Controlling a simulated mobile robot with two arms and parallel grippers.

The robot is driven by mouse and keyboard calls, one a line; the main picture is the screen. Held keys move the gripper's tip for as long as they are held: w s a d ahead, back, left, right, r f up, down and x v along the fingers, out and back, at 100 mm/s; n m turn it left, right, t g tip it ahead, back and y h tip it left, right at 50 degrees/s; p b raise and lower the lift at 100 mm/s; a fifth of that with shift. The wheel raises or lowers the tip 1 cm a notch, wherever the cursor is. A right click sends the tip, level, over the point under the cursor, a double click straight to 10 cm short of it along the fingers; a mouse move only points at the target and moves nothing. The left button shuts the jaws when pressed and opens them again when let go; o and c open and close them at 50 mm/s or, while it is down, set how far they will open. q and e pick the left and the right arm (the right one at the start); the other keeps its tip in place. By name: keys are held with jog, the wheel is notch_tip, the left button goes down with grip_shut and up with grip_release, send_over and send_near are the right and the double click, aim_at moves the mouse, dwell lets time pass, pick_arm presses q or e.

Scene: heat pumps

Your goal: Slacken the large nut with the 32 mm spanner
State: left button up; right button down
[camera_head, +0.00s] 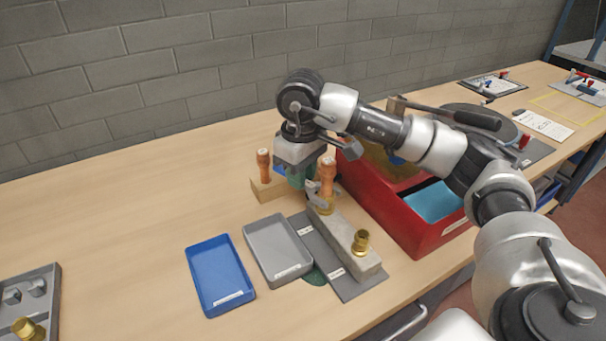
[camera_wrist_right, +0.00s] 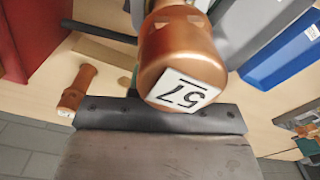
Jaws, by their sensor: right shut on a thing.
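My right gripper (camera_head: 314,182) reaches down over the grey fixture block (camera_head: 341,234) and is shut on the spanner. The spanner's copper-coloured handle (camera_head: 327,172) stands upright. Its end, with an upside-down number label, fills the middle of the right wrist view (camera_wrist_right: 182,70); I cannot read the size surely. The spanner's grey metal head is low, near a brass fitting (camera_head: 326,206) at the block's far end; whether it sits around the nut is hidden. A second brass fitting (camera_head: 361,243) stands at the block's near end. My left gripper is out of view.
A second copper-handled tool (camera_head: 263,163) stands in a wooden rack (camera_head: 268,190), left of the gripper. A blue tray (camera_head: 219,281) and a grey tray (camera_head: 277,250) lie left of the fixture. A red bin (camera_head: 400,225) stands close on the right. The left table is mostly clear.

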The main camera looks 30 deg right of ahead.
jog(key=shift+s+a+n+b, duration=0.2)
jog(key=shift+a+n+b, duration=0.3)
jog(key=shift+n, duration=0.3)
jog(key=shift+s+a+n+b, duration=0.15)
jog(key=shift+a+n+b, duration=0.1)
jog(key=shift+n+b, duration=0.35)
jog(key=shift+n, duration=0.3)
jog(key=shift+s+a+n+b, duration=0.2)
jog(key=shift+a+n+b, duration=0.15)
jog(key=shift+n, duration=0.15)
jog(key=shift+w+d+m, duration=0.1)
jog(key=shift+d+m, duration=0.05)
jog(key=shift+m, duration=0.15)
jog(key=shift+w, duration=0.1)
jog(key=shift+w+a, duration=0.75)
jog(key=shift+w, duration=0.15)
jog(key=shift+w+a, duration=0.7)
jog(key=shift+w, duration=0.2)
